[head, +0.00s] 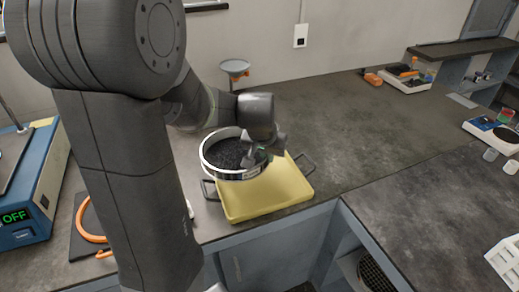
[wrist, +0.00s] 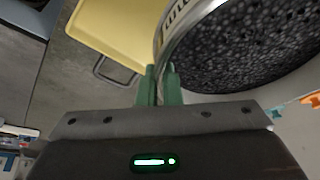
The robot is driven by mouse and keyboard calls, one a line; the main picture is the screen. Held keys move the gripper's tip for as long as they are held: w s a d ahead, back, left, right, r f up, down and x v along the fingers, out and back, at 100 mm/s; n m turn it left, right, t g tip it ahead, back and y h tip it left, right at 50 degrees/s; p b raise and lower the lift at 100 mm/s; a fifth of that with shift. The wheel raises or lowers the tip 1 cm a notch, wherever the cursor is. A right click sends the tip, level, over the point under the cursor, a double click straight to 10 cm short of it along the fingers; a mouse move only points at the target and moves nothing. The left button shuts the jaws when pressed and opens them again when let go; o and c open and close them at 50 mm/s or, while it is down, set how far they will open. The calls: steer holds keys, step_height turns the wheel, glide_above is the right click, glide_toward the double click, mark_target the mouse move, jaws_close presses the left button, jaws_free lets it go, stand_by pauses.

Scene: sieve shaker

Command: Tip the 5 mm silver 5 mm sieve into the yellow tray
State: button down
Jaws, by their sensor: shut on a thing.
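The silver sieve (head: 233,152) holds dark granular material and is held above the yellow tray (head: 278,190). It looks near level or slightly tilted in the head view. My gripper (head: 262,152) is shut on the sieve's right rim. In the wrist view, the green fingertips of my gripper (wrist: 160,85) pinch the rim of the sieve (wrist: 240,50), and its dark contents show. The yellow tray also shows in the wrist view (wrist: 115,30), with a dark wire handle at its edge. The sieve and gripper hide part of the tray; its visible part looks empty.
A blue shaker with an "OFF" display (head: 28,195) stands at the left. An orange hose (head: 88,225) lies beside it. A small funnel on a stand (head: 235,70) is behind the sieve. Scales (head: 408,78) stand at the back right. The bench right of the tray is clear.

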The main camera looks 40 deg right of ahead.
steer(key=s+d, duration=0.3)
steer(key=s, duration=1.2)
steer(key=w+d+r+n+g+y+p, duration=0.1)
steer(key=w+r+g+y+p, duration=0.1)
steer(key=w+r+g+p, duration=0.55)
steer(key=w+d+r+n+g+p, duration=0.1)
steer(key=w+d+n+g+p, duration=0.1)
steer(key=w+g+p, duration=0.6)
steer(key=shift+w+d+g, duration=0.25)
steer(key=shift+w+g, duration=0.8)
steer(key=shift+g, duration=0.6)
stand_by(0.8)
